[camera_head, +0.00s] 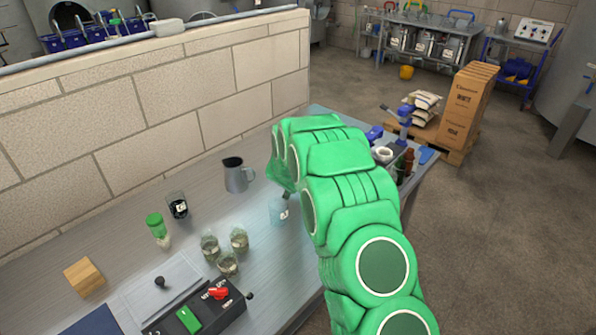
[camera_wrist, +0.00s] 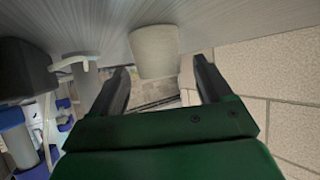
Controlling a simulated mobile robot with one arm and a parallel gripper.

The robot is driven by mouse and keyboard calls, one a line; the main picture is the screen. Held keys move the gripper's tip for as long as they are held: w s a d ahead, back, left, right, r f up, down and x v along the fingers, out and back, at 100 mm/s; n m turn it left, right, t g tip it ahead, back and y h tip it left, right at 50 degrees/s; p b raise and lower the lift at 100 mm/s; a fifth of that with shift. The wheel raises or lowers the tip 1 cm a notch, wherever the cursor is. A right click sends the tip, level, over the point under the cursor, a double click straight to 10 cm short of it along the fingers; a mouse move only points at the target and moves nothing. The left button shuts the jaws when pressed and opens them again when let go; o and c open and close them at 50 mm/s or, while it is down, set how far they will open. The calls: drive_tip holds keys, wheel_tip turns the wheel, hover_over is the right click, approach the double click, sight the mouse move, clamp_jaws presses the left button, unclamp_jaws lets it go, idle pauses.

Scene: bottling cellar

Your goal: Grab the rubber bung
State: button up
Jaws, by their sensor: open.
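A pale beige tapered plug, which looks like the rubber bung (camera_wrist: 153,52), stands on the grey bench top (camera_wrist: 230,22) in the wrist view, which sees the bench upside down. My gripper (camera_wrist: 161,66) is open, with its two dark fingers apart. The bung shows in the gap between the fingertips and slightly beyond them, and I see no contact. In the head view my green arm hides the fingers, and I cannot make out the bung there.
A grey jug (camera_head: 238,175), a dark beaker (camera_head: 177,205) and several glasses (camera_head: 239,240) stand on the bench. A block wall (camera_wrist: 285,70) runs close beside the gripper. A blue-handled device (camera_head: 399,122) and brown bottles (camera_head: 408,162) stand right of the arm.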

drive_tip(key=shift+c, duration=0.4)
drive_tip(key=c, duration=1.1)
drive_tip(key=shift+r, duration=0.1)
drive_tip(key=shift+r, duration=0.25)
drive_tip(key=r, duration=0.3)
drive_tip(key=shift+s+r, duration=0.1)
drive_tip(key=shift+s, duration=0.1)
drive_tip(key=shift+s+d+r, duration=0.25)
drive_tip(key=shift+s+r, duration=1.3)
drive_tip(key=shift+s, duration=0.7)
drive_tip(key=shift+s+d+r, duration=0.3)
drive_tip(key=shift+s+r, duration=1.2)
drive_tip(key=shift+s, duration=0.75)
drive_tip(key=shift+s+d+r, duration=0.25)
drive_tip(key=shift+s+r, duration=1.3)
drive_tip(key=shift+s, duration=0.7)
